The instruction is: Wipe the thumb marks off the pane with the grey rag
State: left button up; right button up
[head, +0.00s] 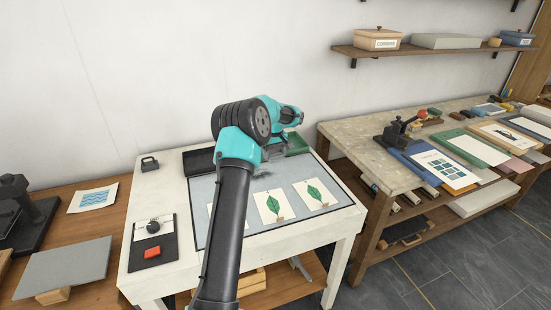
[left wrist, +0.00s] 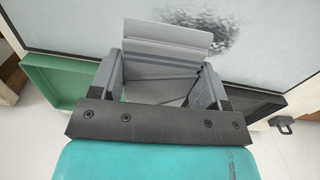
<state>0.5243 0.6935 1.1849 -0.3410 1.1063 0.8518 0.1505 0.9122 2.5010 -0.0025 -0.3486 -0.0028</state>
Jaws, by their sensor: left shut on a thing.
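The pane (head: 292,171) lies flat in the white table, with leaf prints on or under it; I cannot tell which. A dark grey speckled smudge (head: 264,181) marks it near the back middle, beside my arm. The smudge (left wrist: 207,28) also shows in the left wrist view, just beyond the rag. My left gripper (head: 272,153) is over the back edge of the pane, its fingers mostly hidden in the head view. In the left wrist view it is shut on the folded grey rag (left wrist: 166,40). Whether the rag touches the pane is unclear. My right gripper is out of view.
A green tray (head: 297,143) and a dark tray (head: 198,160) stand behind the pane. A black weight (head: 149,163) is at the table's back left. A dark board with a red block (head: 152,252) lies left of the pane. A stone-topped bench (head: 350,137) stands right.

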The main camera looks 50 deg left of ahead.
pick_arm(q)
jog(key=shift+w+d, duration=0.3)
jog(key=shift+w, duration=0.35)
jog(key=shift+s, duration=0.1)
